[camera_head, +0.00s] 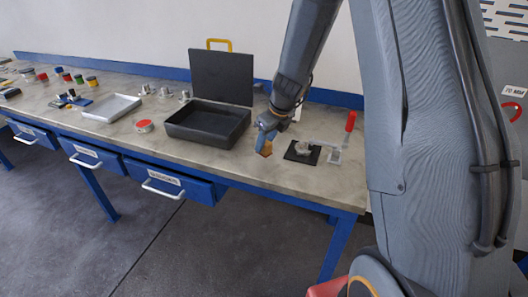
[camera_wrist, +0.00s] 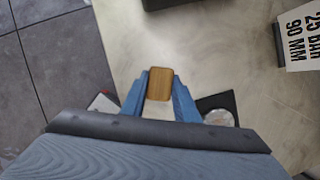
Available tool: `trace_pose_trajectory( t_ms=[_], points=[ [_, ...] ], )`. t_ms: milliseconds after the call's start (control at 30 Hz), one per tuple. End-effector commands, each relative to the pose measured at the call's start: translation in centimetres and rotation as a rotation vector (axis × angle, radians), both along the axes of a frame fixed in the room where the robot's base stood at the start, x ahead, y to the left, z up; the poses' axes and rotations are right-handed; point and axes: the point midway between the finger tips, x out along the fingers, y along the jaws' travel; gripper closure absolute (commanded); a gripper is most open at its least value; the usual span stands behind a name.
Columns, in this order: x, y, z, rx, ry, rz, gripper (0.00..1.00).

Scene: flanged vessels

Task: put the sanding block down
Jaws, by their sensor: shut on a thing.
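The sanding block (camera_head: 266,149) is small, with a tan-brown face, and sits between my gripper's fingers. In the wrist view its wood-coloured face (camera_wrist: 160,82) shows between the two blue fingers of my gripper (camera_wrist: 159,92). In the head view my gripper (camera_head: 265,138) is shut on the block above the front part of the workbench (camera_head: 240,170). I cannot tell the exact gap between block and bench top.
A black open case (camera_head: 210,125) stands to the left of my gripper. A black mat (camera_head: 291,153) with a pale lump (camera_head: 303,146) lies to the right, near a red-topped item (camera_head: 350,121). The bench's front edge is close; bare bench lies around the gripper.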

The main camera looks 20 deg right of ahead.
Motion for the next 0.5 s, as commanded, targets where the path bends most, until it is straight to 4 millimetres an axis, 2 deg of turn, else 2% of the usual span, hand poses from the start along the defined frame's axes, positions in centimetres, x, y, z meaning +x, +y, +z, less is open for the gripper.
trace_pose_trajectory(
  t_ms=[300,500],
  points=[
    [0.0,0.2,-3.7,0.000,0.001,0.004,1.00],
    [0.0,0.3,-3.9,-0.001,0.000,0.005,1.00]
  ],
)
